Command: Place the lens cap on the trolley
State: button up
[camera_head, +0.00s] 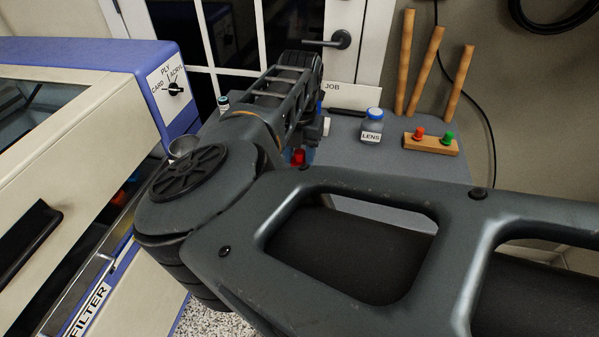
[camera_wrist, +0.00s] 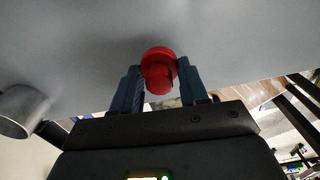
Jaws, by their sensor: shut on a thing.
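A red, round, stepped piece (camera_wrist: 158,56), which looks like the lens cap, sits between the two fingers of my gripper (camera_wrist: 158,72) in the wrist view. The gripper is shut on it. In the head view a bit of red (camera_head: 298,157) shows below my arm, and my arm hides most of the gripper there. A grey-topped surface (camera_head: 355,160), probably the trolley, lies beyond and right of my arm. A grey surface (camera_wrist: 80,40) fills the upper wrist view behind the red piece. I cannot tell whether the piece touches it.
A jar marked LENS (camera_head: 372,127) and a wooden block (camera_head: 430,144) with red and green knobs stand on the grey top. Wooden rods (camera_head: 425,65) lean at the back. A blue-and-cream machine (camera_head: 90,60) stands left. A metal cup (camera_wrist: 20,110) shows left in the wrist view.

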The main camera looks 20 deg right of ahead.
aim_at(299, 161)
notch_tip(299, 161, down, 4)
jog(key=b, duration=0.3)
jog(key=o, duration=1.2)
jog(key=shift+f, duration=0.1)
jog(key=shift+c, duration=0.2)
notch_tip(299, 161, up, 12)
jog(key=shift+r+b, duration=0.15)
jog(key=shift+b, duration=0.45)
